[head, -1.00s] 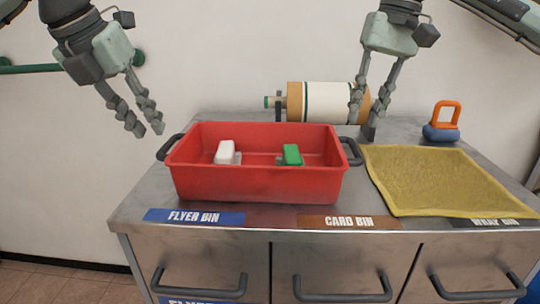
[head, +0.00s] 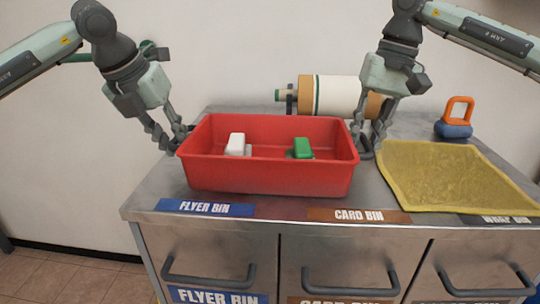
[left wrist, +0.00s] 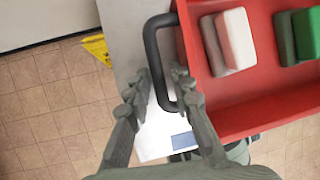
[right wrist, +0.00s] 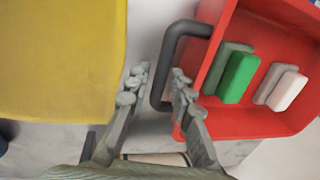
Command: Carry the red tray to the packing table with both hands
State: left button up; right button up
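The red tray (head: 270,178) sits level on the metal cabinet top, with a white block (head: 235,144) and a green block (head: 302,148) inside. My left gripper (head: 178,142) is at the tray's left end. In the left wrist view its fingers are apart on either side of the dark handle (left wrist: 150,50), with a gap showing. My right gripper (head: 366,146) is at the right end. In the right wrist view its fingers are apart, straddling the other dark handle (right wrist: 168,55). The packing table cannot be identified.
A yellow mat (head: 455,178) lies right of the tray. An orange and blue padlock-shaped object (head: 455,118) stands behind it. A roller (head: 335,95) is behind the tray, close to my right gripper. Drawers with handles (head: 208,281) line the cabinet front. Tiled floor (head: 60,275) shows at left.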

pick_arm(q)
jog(key=shift+c, duration=0.6)
pick_arm(e)
jog(key=shift+f, duration=0.1)
jog(key=shift+c, duration=0.6)
pick_arm(q)
grip_shut()
pick_arm(e)
grip_shut()
